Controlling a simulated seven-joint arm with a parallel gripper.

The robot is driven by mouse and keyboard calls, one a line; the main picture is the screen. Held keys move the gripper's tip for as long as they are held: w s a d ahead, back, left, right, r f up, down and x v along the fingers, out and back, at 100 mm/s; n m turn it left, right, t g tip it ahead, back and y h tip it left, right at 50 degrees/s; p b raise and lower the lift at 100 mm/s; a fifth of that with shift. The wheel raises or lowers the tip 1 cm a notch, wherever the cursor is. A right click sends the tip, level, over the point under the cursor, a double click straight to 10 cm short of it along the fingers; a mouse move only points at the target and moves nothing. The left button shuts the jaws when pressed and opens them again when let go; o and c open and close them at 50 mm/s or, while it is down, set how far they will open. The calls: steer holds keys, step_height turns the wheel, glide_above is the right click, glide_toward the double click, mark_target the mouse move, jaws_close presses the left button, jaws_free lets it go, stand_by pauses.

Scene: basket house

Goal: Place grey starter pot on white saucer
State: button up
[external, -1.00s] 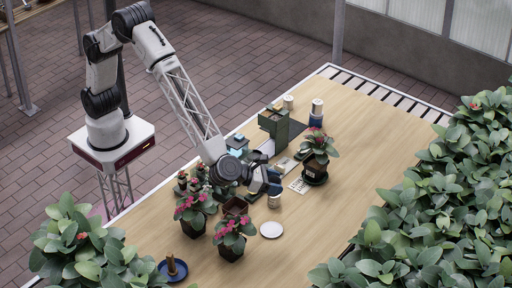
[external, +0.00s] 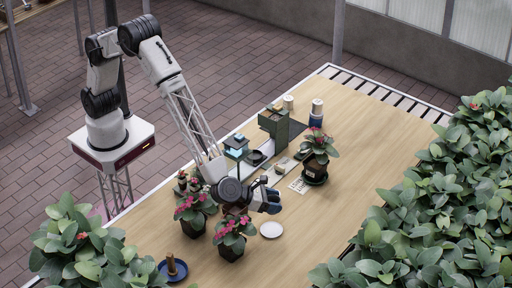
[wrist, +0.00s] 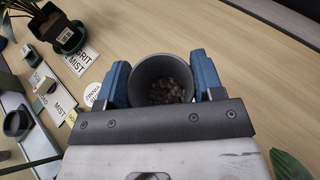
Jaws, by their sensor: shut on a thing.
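In the wrist view, the grey starter pot (wrist: 148,71) is gripped between the two blue fingers of my gripper (wrist: 162,82). Its open top faces the camera, and dark, crumbly material shows inside. In the external view, my gripper (external: 271,204) is over the table, just above the white saucer in the picture. The pot cannot be made out there behind the gripper. The white saucer (external: 271,230) lies flat on the wood and looks empty.
Pink-flowered pots (external: 230,238) stand close left of the saucer. A potted plant (external: 316,160) stands behind right, near printed cards (wrist: 83,58). A blue dish (external: 172,271) sits at the front left. The table right of the saucer is clear; dense foliage (external: 440,220) lines the right side.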

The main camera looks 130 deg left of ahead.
steer(key=shift+f, duration=2.75)
steer(key=shift+f, duration=1.9)
steer(key=o, duration=0.9)
steer(key=shift+f, duration=0.15)
steer(key=shift+r, duration=0.2)
steer(key=v, duration=1.2)
